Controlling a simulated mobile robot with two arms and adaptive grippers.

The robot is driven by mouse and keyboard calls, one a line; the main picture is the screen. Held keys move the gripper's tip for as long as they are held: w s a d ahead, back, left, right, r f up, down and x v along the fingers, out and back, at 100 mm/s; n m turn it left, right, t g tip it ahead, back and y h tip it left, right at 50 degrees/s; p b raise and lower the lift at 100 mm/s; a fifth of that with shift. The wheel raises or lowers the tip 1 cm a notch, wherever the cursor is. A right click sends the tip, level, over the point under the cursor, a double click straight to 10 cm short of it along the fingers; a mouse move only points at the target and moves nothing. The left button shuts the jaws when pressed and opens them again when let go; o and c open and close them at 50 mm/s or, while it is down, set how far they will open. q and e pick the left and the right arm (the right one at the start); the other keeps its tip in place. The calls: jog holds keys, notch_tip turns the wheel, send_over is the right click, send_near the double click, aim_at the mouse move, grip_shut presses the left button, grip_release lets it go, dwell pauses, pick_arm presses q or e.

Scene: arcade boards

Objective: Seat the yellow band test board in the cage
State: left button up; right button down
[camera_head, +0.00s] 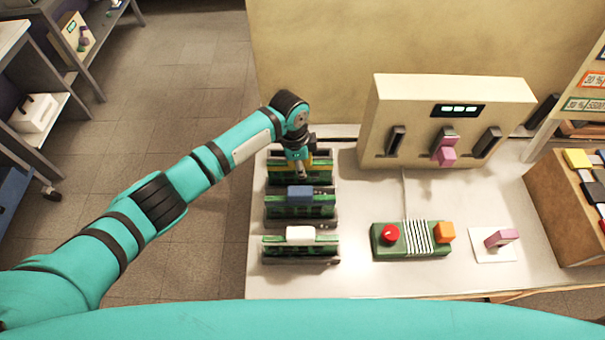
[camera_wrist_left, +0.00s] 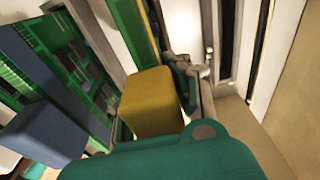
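The green board with the yellow band (camera_head: 320,163) stands in the rearmost of three dark holders at the left of the table, partly hidden by my left gripper (camera_head: 300,172). In the left wrist view, its yellow block (camera_wrist_left: 152,103) sits close in front of the gripper, with a green finger part (camera_wrist_left: 184,84) right beside it. I cannot tell whether the fingers press on it. Which structure is the cage is not clear; the dark holders (camera_head: 269,210) each carry a board. My right gripper is not in view.
A blue-topped board (camera_head: 300,193) and a white-topped board (camera_head: 300,233) stand in front. A beige console (camera_head: 390,110) with slots stands behind to the right. A green box with a red button (camera_head: 390,233) and a pink block (camera_head: 501,238) lie right. Table between is clear.

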pick_arm(q)
grip_shut()
jog(key=shift+r, duration=0.1)
jog(key=shift+r+p, duration=3.3)
jog(key=shift+r, duration=1.1)
jog(key=shift+a, duration=0.15)
